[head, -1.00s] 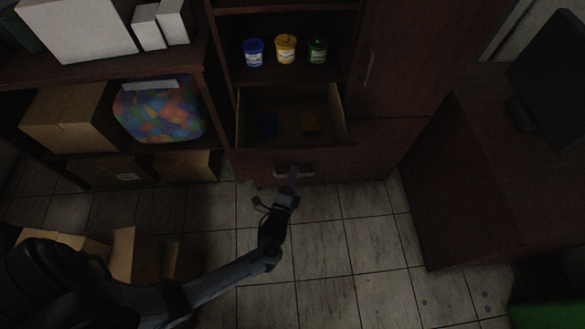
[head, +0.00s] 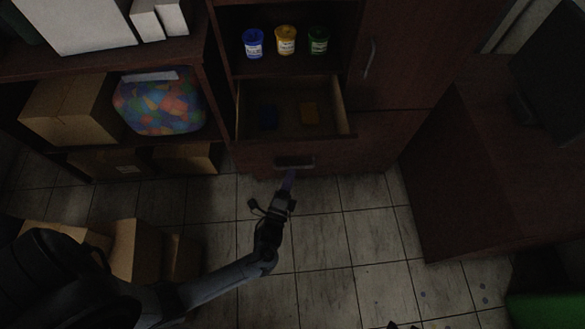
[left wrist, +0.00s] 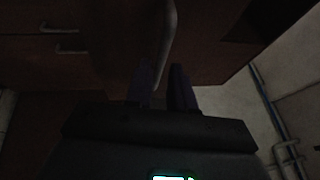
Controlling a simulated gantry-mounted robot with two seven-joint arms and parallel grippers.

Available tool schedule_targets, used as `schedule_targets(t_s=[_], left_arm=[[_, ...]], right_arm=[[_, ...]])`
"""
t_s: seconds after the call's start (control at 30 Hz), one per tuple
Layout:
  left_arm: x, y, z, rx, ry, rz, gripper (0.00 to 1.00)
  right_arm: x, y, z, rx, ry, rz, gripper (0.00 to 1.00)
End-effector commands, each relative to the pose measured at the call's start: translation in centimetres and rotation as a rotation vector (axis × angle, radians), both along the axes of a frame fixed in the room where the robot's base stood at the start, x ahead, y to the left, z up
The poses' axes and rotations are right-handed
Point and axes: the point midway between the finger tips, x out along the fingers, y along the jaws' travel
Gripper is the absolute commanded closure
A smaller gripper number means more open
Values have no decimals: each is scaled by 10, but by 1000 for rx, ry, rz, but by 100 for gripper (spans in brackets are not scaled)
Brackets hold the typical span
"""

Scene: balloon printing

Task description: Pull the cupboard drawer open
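Small dark tips at the bottom edge of the head view may be my right gripper (head: 406,325).
Blue, yellow and green tubs (head: 286,40) stand on the shelf above the drawer. A shelf with boxes (head: 68,105) and a bag of colourful pieces (head: 158,104) is at left. A dark desk (head: 480,190) is at right. Open tiled floor (head: 340,245) lies in front.

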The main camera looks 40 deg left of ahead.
Motion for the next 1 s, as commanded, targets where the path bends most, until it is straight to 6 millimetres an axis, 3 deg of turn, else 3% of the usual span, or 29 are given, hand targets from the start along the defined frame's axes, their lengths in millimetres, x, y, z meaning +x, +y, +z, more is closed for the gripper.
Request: schedule_targets(t_s=[0.2, 0.4, 1.0], left_arm=[[-37, -12, -7, -1, 3, 0, 77], [-57, -19, -11, -1, 0, 0, 77], [-65, -22, -12, 0, 0, 0, 77]], right_arm=[[0, -2, 1, -7, 0, 4, 57], [0, -2, 2, -7, 0, 4, 57], [0, 1, 2, 4, 0, -2, 57]])
